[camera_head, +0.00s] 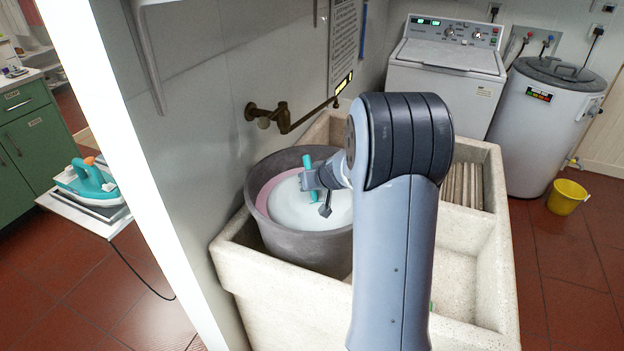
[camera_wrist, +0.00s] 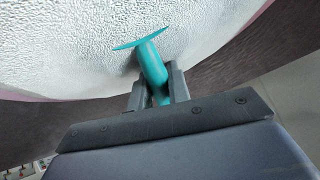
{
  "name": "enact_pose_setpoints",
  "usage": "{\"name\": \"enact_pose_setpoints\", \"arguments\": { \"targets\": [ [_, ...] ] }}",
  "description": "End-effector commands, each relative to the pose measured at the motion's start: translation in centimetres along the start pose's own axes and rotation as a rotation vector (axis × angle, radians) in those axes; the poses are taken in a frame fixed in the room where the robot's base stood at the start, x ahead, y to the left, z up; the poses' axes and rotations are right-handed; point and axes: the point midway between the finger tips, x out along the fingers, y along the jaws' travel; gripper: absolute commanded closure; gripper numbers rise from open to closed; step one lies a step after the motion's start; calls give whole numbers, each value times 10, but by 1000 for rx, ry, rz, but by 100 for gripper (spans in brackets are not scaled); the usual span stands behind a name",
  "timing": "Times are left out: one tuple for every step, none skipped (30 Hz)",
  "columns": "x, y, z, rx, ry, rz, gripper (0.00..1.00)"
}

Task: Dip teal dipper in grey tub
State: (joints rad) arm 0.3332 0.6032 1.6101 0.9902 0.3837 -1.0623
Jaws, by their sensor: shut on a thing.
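The teal dipper (camera_head: 308,165) shows as a teal handle at my gripper in the head view. In the wrist view the dipper (camera_wrist: 152,66) has a thin disc-like end, seen nearly edge-on, against a white textured surface. My gripper (camera_wrist: 158,85) is shut on its handle, one finger on each side. In the head view my gripper (camera_head: 318,190) is over the opening of the grey tub (camera_head: 290,240). The tub stands in the left basin of the stone sink and holds white suds or liquid (camera_head: 290,208). I cannot tell whether the dipper touches the white surface.
A stone double sink (camera_head: 270,300) surrounds the tub, with a ribbed washboard (camera_head: 462,186) at its back right. A brass tap (camera_head: 284,117) juts from the wall behind the tub. A washing machine (camera_head: 445,75), a lidded white boiler (camera_head: 545,125) and a yellow bucket (camera_head: 567,197) stand farther right.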

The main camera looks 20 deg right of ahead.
Motion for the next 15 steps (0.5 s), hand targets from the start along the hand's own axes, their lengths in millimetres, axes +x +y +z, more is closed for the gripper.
{"name": "enact_pose_setpoints", "arguments": {
  "targets": [
    [-2, 0, -3, 1, -4, 0, 100],
    [-2, 0, -3, 1, -7, 1, 100],
    [-1, 0, -3, 2, -11, 1, 100],
    [-1, 0, -2, 3, -15, 1, 100],
    [0, 0, -2, 3, -18, 1, 100],
    [0, 0, -2, 4, -22, 1, 100],
    [0, 0, -2, 5, -25, 1, 100],
    [1, 0, -2, 5, -28, 2, 100],
    [1, 0, -1, 6, -32, 2, 100],
    [1, 0, -1, 7, -36, 2, 100],
    [2, 0, -1, 7, -39, 2, 100],
    [2, 0, 0, 8, -43, 2, 100],
    [2, 0, 0, 9, -46, 2, 100],
    [3, 0, 0, 9, -49, 2, 100],
    [3, 0, 0, 10, -53, 2, 100]
  ]
}}
